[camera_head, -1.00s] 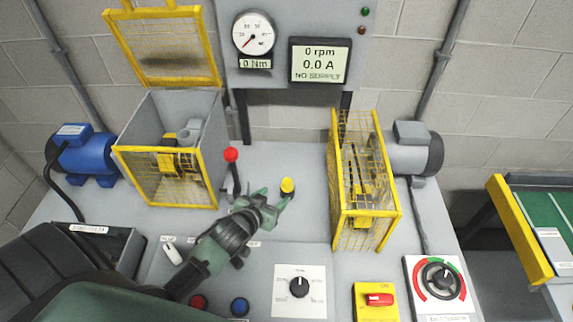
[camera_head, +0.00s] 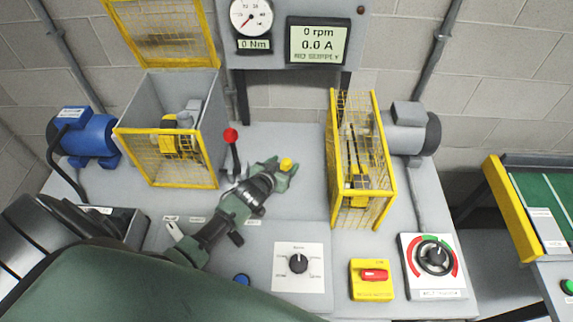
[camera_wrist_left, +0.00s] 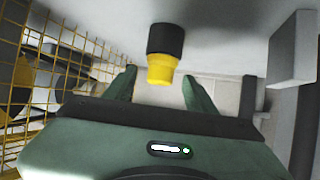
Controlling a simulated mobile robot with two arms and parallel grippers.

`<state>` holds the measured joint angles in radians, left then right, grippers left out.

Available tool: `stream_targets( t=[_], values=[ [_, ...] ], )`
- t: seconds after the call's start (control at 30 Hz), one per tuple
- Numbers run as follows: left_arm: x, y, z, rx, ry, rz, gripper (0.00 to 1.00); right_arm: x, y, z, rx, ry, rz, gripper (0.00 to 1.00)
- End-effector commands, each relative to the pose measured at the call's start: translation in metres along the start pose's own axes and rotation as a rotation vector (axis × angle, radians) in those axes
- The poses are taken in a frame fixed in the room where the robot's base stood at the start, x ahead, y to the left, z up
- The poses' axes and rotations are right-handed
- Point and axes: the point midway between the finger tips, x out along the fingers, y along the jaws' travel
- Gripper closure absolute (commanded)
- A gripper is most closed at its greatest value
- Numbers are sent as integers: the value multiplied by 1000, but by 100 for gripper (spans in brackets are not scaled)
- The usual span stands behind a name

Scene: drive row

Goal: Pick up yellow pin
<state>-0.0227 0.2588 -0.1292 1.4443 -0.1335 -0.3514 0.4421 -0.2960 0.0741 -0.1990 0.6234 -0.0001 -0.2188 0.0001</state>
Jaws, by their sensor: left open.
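The yellow pin (camera_head: 286,164) stands on the grey bench between the two yellow cages. In the left wrist view the pin (camera_wrist_left: 160,69) shows a yellow end and a black section. My left gripper (camera_head: 281,170) is open, with its green fingertips around the pin in the head view. In the left wrist view the left gripper (camera_wrist_left: 158,88) has one finger on each side of the pin's yellow end, with gaps between. My right gripper is not in view.
A red-knobbed lever (camera_head: 231,136) stands left of the pin. A yellow mesh cage (camera_head: 335,165) is close on the right, and an open-lidded guard box (camera_head: 147,100) is at the left. A dial panel (camera_head: 302,279) and a red switch (camera_head: 372,275) are in front.

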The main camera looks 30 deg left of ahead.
Motion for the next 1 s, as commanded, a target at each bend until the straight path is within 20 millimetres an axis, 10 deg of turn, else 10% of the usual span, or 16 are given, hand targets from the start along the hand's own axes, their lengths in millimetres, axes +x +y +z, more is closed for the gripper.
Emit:
stream_targets(
  t=[0.13, 0.33, 1.0],
  values=[
    [0, 0, 0, 0, 0, 0, 44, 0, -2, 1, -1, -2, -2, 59],
    [0, 0, 0, 0, 0, 0, 100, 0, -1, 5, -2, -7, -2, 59],
    [-19, 0, -34, 2, 5, 1, 100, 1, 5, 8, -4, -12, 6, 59]
  ],
)
